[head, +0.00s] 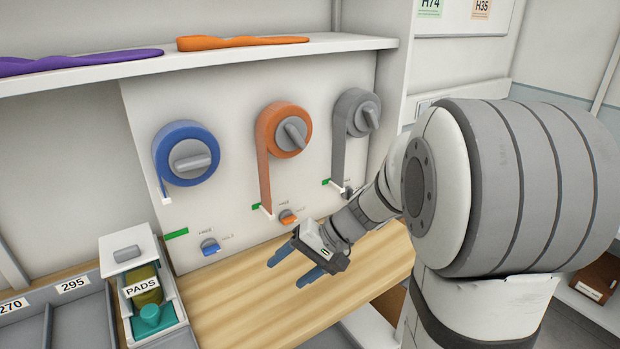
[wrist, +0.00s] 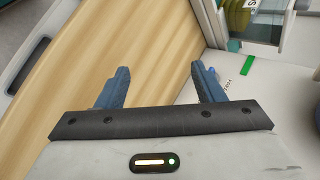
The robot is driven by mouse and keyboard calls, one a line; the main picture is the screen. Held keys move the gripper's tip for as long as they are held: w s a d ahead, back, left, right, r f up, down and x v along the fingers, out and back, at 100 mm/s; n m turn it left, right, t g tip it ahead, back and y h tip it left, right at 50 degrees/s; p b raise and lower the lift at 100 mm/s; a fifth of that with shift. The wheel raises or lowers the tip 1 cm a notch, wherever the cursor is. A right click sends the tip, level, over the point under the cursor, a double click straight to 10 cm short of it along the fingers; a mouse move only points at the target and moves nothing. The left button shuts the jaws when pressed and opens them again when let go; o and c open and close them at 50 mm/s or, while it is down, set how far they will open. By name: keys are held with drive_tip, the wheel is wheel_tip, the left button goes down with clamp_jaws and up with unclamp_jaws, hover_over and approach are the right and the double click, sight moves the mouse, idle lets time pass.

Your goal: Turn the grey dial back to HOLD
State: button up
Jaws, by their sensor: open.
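The small grey dial (head: 347,191) is on the white panel under the grey tape roll (head: 352,115), at the right of the row. My arm partly hides it, and its setting and label cannot be read. My gripper (head: 285,273) is open and empty in front of the panel, above the wooden worktop, left of and lower than the grey dial. In the wrist view my gripper (wrist: 160,68) shows its two blue fingers apart with nothing between them. The grey dial cannot be made out in the wrist view.
A blue dial (head: 209,246) and an orange dial (head: 288,217) are on the same panel, left of the grey one. A PADS box (head: 188,327) stands at the left of the wooden worktop (head: 235,293). A shelf (head: 220,54) with insoles overhangs the panel.

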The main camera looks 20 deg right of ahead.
sight(350, 195)
drive_tip(key=w+d+f+m+t, duration=0.1)
drive_tip(key=w+d+m+t, duration=0.1)
drive_tip(key=w+d+t, duration=0.2)
drive_tip(key=w+d+f+m+t+p, duration=0.1)
drive_tip(key=w+d+m+t, duration=0.2)
drive_tip(key=w+d, duration=0.5)
drive_tip(key=w+d+f+m+t+p, duration=0.1)
drive_tip(key=w+d+m+t, duration=0.2)
drive_tip(key=w+d, duration=0.4)
drive_tip(key=shift+w+d+f+t+y, duration=0.1)
drive_tip(key=shift+d+f+t+y, duration=0.25)
drive_tip(key=shift+t, duration=0.55)
drive_tip(key=d+m+t+h, duration=0.1)
drive_tip(key=d, duration=0.1)
drive_tip(key=w+d+f+t+h, duration=0.1)
drive_tip(key=d, duration=0.2)
drive_tip(key=d+f+m+t+h, duration=0.1)
drive_tip(key=d, duration=0.1)
drive_tip(key=shift+w+d+f+m+h, duration=0.2)
drive_tip(key=shift+d+m+h, duration=0.1)
drive_tip(key=shift+d, duration=0.1)
drive_tip(key=shift+w+d+p, duration=0.15)
drive_tip(key=shift+d+p, duration=0.1)
drive_tip(key=shift+p, duration=0.1)
drive_tip(key=p+x, duration=0.2)
drive_tip(key=x, duration=0.5)
drive_tip(key=shift+w, duration=0.3)
drive_tip(key=shift+c, duration=0.4)
drive_tip(key=shift+f, duration=0.1)
drive_tip(key=c, duration=0.9)
